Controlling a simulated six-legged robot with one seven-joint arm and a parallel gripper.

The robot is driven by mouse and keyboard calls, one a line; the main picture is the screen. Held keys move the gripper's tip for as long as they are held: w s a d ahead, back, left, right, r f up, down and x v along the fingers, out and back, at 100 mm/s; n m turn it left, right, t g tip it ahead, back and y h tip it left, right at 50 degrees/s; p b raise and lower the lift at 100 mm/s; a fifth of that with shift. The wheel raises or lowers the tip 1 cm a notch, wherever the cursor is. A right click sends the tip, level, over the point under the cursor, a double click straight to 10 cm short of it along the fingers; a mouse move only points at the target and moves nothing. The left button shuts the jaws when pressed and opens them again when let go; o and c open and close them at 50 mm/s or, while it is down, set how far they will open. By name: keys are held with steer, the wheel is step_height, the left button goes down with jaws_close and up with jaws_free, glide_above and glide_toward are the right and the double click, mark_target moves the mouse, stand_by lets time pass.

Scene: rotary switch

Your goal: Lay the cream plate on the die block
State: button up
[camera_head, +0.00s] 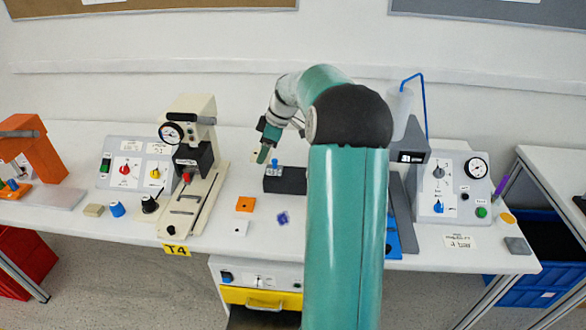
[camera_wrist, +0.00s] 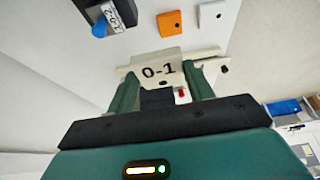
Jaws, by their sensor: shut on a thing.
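The cream plate (camera_wrist: 158,60), marked "0-1", is between my gripper's two green fingers (camera_wrist: 164,77) in the wrist view. My gripper is shut on it. In the head view my gripper (camera_head: 264,152) is behind and slightly left of the die block, and only a small piece of the plate (camera_head: 254,157) shows. The black die block (camera_head: 290,182) sits on the table with a blue knob (camera_head: 275,163) at its top left. In the wrist view the die block (camera_wrist: 127,10) is at the top, apart from the plate, with a white label.
An orange tile (camera_head: 245,204), a white tile (camera_head: 240,228) and a dark blue piece (camera_head: 282,217) lie in front of the die block. A cream press with a gauge (camera_head: 195,150) stands to the left. A grey control box (camera_head: 450,190) is at right.

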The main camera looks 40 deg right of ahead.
steer(key=s+d+f, duration=0.1)
steer(key=d+f, duration=0.2)
steer(key=d, duration=0.3)
glide_above(293, 174)
steer(key=s, duration=0.1)
step_height(293, 174, down, 5)
steer(key=shift+d+f, duration=0.1)
steer(key=shift+f, duration=0.05)
steer(key=shift+d+f, duration=0.15)
steer(key=shift+f, duration=0.1)
steer(key=shift+d+f, duration=0.15)
steer(key=shift+f, duration=0.75)
steer(key=shift+d+f, duration=0.1)
steer(key=shift+f, duration=0.8)
steer(key=o, duration=1)
steer(key=shift+f, duration=0.1)
steer(key=shift+o, duration=0.2)
